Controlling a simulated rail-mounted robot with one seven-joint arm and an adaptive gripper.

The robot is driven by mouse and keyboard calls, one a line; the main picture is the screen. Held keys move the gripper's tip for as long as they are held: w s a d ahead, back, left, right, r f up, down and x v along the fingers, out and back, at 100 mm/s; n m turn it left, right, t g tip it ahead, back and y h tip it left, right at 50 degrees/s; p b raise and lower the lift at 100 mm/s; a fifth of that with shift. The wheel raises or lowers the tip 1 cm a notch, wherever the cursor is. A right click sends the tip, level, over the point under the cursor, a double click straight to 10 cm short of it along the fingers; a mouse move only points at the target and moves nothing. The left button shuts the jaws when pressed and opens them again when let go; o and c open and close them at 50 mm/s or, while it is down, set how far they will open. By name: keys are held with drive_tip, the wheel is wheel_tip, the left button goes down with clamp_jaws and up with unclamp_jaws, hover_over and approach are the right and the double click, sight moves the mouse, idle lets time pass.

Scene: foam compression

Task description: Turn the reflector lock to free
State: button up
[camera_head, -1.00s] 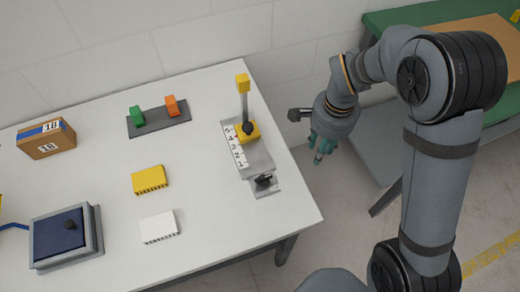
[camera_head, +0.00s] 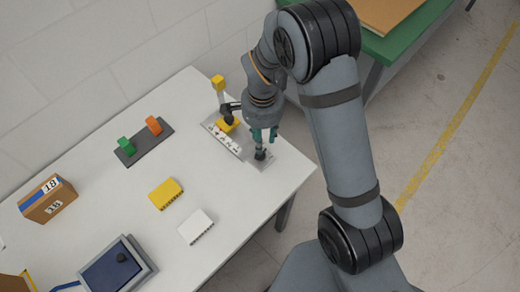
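The measuring fixture (camera_head: 249,158) stands at the table's right end, a grey rail with a white numbered scale (camera_head: 224,138). On it is a yellow block (camera_head: 224,127) with a post topped by a yellow cube (camera_head: 218,82). A black knob (camera_head: 229,117) sits at this block, and a second black knob (camera_head: 260,155) at the rail's near end. I cannot tell from the frame which is the reflector lock. My gripper (camera_head: 263,141) points down with its teal fingers just above the near-end knob. Whether it touches the knob, and how far the fingers are apart, is too small to tell.
On the white table (camera_head: 150,226) are a dark plate with green (camera_head: 126,146) and orange (camera_head: 153,125) blocks, a yellow block (camera_head: 165,193), a white block (camera_head: 195,227), a cardboard box (camera_head: 48,199) and a blue-topped device (camera_head: 112,271). A green bench (camera_head: 405,42) stands behind my arm.

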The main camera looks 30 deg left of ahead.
wheel_tip(320, 180, down, 7)
drive_tip(key=shift+r+p, duration=0.2)
drive_tip(key=shift+p, duration=0.35)
drive_tip(key=shift+s+a, duration=0.1)
drive_tip(key=shift+c, duration=1.1)
clamp_jaws()
